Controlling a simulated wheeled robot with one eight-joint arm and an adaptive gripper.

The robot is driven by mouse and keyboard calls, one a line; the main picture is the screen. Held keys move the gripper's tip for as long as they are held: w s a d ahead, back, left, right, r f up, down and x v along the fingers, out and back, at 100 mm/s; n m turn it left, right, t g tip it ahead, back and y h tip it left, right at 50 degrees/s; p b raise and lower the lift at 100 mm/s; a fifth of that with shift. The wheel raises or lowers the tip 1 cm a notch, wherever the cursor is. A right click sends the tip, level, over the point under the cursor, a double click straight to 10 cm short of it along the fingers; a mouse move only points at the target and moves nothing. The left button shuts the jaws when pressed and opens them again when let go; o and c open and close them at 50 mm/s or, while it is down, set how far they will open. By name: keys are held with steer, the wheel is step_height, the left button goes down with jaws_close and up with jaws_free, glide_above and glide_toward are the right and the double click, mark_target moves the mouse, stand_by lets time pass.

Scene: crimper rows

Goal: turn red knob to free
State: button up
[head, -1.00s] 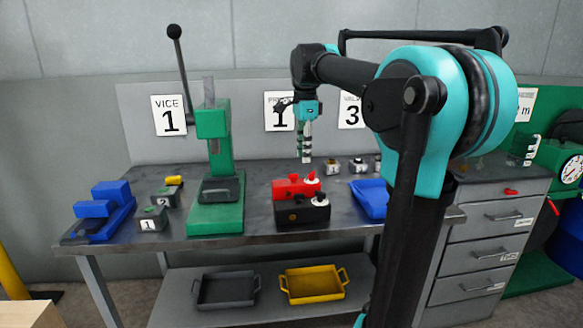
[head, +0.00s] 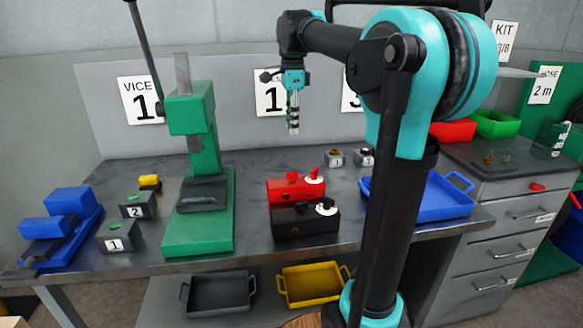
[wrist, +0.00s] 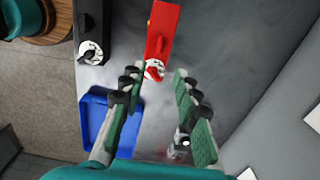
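The red box (head: 283,190) stands on the bench behind the black box (head: 290,222). The red knob (head: 314,174) sits on a white dial at the red box's right end; the dial's markings are too small to read. In the wrist view the red knob (wrist: 154,72) shows between my fingertips, with the red box (wrist: 163,30) running away from it. My gripper (head: 293,127) is empty and hangs above and behind the boxes, pointing down. In the wrist view my gripper (wrist: 159,76) has its two fingers spread apart. It appears clear of the knob.
The black box carries a black knob (head: 326,206) on a similar dial. A blue tray (head: 440,205) lies to the right, partly behind my arm. A green press (head: 203,222) with a tall lever stands left. Numbered blocks (head: 120,236) and a blue vice (head: 62,222) are farther left.

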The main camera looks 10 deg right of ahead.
mark_target(292, 175)
step_height(292, 175, down, 16)
steer(key=shift+r, duration=0.15)
stand_by(0.3)
jaws_close()
